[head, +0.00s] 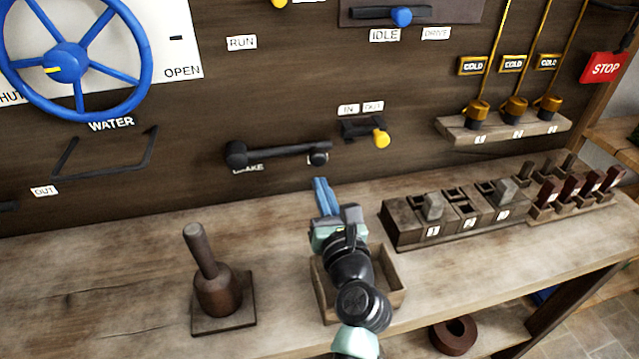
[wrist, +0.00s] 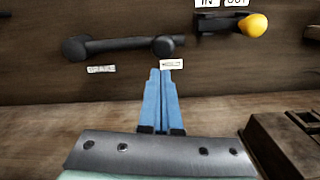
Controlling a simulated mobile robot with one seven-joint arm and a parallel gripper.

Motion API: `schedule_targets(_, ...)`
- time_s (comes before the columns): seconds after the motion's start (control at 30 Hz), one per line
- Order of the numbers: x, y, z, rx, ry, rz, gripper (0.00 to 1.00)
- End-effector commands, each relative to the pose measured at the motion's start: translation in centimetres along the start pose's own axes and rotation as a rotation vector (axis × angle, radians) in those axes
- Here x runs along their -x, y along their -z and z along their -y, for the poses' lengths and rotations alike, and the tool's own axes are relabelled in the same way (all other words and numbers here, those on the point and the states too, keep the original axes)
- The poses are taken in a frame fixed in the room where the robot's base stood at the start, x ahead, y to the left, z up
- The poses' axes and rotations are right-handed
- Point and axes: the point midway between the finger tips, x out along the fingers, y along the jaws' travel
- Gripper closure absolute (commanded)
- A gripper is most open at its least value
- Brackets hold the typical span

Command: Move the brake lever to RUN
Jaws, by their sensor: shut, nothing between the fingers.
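The black brake lever (head: 283,150) lies about level on the dark board, with its pivot hub at the left and a round knob at the right end. A partly covered BRAKE label sits under its left part. The lever also shows in the wrist view (wrist: 120,45), knob at right, with a small label just below the knob. The RUN label (head: 241,43) is on the board well above the hub. My gripper (head: 320,182) is shut and empty. Its blue fingers point at the board, a little below the knob and apart from it, as the wrist view (wrist: 160,75) shows.
A yellow-knobbed IN/OUT lever (head: 380,138) is right of the brake knob. A blue WATER wheel (head: 68,62) is at upper left. On the bench stand a wooden mallet-like tool (head: 217,290), an open box (head: 392,272) under my arm and a slotted block rack (head: 405,222).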

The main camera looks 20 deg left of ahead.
Motion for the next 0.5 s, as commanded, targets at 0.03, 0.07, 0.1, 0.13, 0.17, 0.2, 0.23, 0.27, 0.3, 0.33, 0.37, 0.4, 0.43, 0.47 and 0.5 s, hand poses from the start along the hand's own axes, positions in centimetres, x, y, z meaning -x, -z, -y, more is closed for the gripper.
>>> schedule_targets(0.03, -0.7, 0.1, 0.0, 0.000, 0.000, 0.001, 1.00)
schedule_targets(0.07, -0.9, 0.1, 0.0, 0.000, 0.000, 0.001, 1.00)
schedule_targets(0.1, -1.3, 0.0, 0.0, 0.000, 0.000, 0.002, 1.00)
schedule_targets(0.13, -1.5, 0.0, 0.0, 0.000, 0.001, 0.001, 1.00)
schedule_targets(0.17, -1.6, 0.0, 0.0, 0.000, 0.001, 0.001, 1.00)
schedule_targets(0.2, -1.8, 0.0, 0.0, 0.000, 0.001, 0.001, 1.00)
schedule_targets(0.23, -1.9, 0.0, 0.0, 0.000, 0.001, 0.001, 1.00)
schedule_targets(0.27, -2.0, 0.0, 0.0, 0.000, 0.001, 0.001, 1.00)
schedule_targets(0.3, -2.0, 0.0, 0.0, 0.000, 0.001, 0.001, 1.00)
schedule_targets(0.33, -2.0, 0.0, 0.0, 0.000, 0.001, 0.001, 1.00)
schedule_targets(0.37, -2.0, 0.0, 0.0, 0.000, 0.001, 0.001, 1.00)
schedule_targets(0.4, -2.0, 0.0, 0.0, 0.000, 0.001, 0.001, 1.00)
schedule_targets(0.43, -2.0, 0.0, 0.0, 0.000, 0.001, 0.001, 1.00)
schedule_targets(0.47, -2.0, 0.0, 0.0, 0.000, 0.001, 0.000, 1.00)
schedule_targets(0.5, -2.0, 0.0, 0.0, 0.000, 0.001, 0.000, 1.00)
